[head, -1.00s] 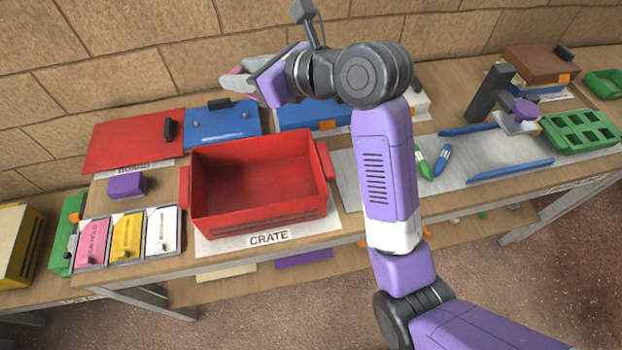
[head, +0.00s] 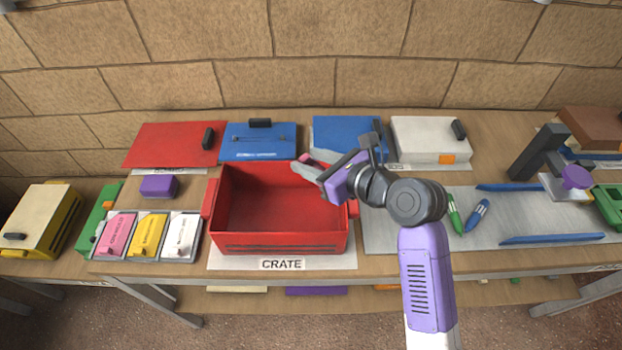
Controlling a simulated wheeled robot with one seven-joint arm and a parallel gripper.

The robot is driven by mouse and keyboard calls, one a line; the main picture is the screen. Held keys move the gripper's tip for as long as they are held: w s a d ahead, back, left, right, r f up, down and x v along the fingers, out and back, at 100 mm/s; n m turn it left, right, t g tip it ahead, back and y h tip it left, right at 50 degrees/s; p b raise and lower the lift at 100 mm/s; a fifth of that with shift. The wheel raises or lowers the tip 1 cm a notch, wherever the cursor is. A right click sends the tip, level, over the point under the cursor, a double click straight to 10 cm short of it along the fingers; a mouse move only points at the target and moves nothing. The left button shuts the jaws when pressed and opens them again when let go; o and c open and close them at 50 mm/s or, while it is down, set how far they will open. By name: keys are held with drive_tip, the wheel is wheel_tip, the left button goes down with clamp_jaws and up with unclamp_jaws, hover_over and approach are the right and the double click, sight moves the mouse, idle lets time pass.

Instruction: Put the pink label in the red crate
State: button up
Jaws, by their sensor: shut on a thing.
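The red crate (head: 232,243) is an open box on the table, with a white "CRATE" label in front of it; the part of its floor that shows is bare. My gripper (head: 306,170) reaches in from the right, its fingers in front of the crate's back right part in the head view. It is shut on a small pink thing, seemingly the pink label (head: 306,157), of which only a sliver shows; the fingers hide the rest. Its exact height over the crate is hard to tell. A pink stack (head: 116,236) lies in the left slot of a tray at left.
Yellow (head: 148,236) and white (head: 181,237) stacks lie beside the pink one. A purple block (head: 158,186) stands left of the crate. Red (head: 165,145) and blue (head: 258,143) folders lie behind it. Green and blue markers (head: 477,213) lie at right.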

wheel_tip(320, 180, down, 6)
idle(0.5)
drive_tip(key=shift+f, duration=0.15)
drive_tip(key=shift+f, duration=0.35)
drive_tip(key=shift+f, duration=0.15)
drive_tip(key=o, duration=1.3)
drive_tip(key=v, duration=0.8)
drive_tip(key=r+v, duration=0.1)
drive_tip(key=v, duration=0.3)
drive_tip(key=shift+r, duration=0.15)
